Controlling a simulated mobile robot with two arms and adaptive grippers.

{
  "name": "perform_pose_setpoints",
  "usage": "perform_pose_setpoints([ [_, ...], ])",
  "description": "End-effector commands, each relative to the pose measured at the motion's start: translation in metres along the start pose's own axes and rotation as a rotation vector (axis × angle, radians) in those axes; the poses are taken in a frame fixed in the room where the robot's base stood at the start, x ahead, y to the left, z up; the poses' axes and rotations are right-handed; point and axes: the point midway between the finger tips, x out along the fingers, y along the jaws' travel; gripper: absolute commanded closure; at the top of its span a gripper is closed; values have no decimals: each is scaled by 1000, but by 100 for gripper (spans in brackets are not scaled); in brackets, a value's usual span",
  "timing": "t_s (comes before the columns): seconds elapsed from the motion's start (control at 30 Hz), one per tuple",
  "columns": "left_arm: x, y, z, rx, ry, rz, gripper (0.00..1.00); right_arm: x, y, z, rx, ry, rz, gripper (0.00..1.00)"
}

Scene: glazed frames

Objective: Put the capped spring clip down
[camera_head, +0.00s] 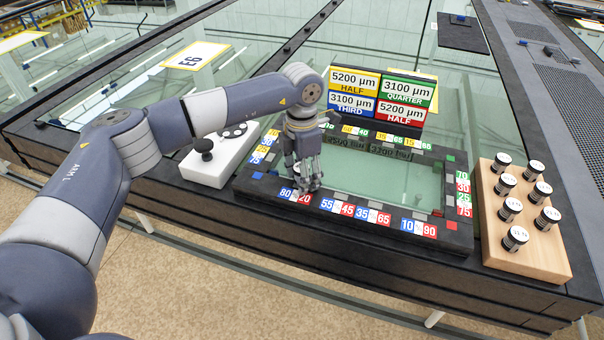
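My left gripper (309,186) points down at the front left of a black rectangular frame (345,209), close to the labels 80 and 20. A small pale patch shows among its fingers, but I cannot tell whether it is the capped spring clip or part of the gripper. The fingers are too small and overlapped to show whether they are open or shut, or whether they touch the frame. My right gripper is out of view.
A wooden block (525,256) holding several black cylinders with white tops stands at the right. Coloured label signs (405,92) stand behind the frame. The glass inside the frame is clear.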

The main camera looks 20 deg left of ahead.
Motion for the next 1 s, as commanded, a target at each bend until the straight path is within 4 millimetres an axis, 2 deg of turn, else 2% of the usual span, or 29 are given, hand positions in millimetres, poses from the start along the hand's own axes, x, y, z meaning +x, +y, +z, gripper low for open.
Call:
perform_pose_setpoints([
  [0.03,6,-1,-2,0,9,-2,49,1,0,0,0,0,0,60],
  [0.2,4,0,-2,-1,9,-1,49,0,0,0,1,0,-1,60],
  [0.4,-16,0,-2,-2,7,1,49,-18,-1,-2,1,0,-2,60],
  [0.43,-17,2,-1,-2,2,3,49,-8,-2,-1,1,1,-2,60],
  [0.8,-101,1,0,-2,-1,5,49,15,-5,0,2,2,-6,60],
  [1.0,-126,1,0,-3,0,3,49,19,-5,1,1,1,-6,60],
])
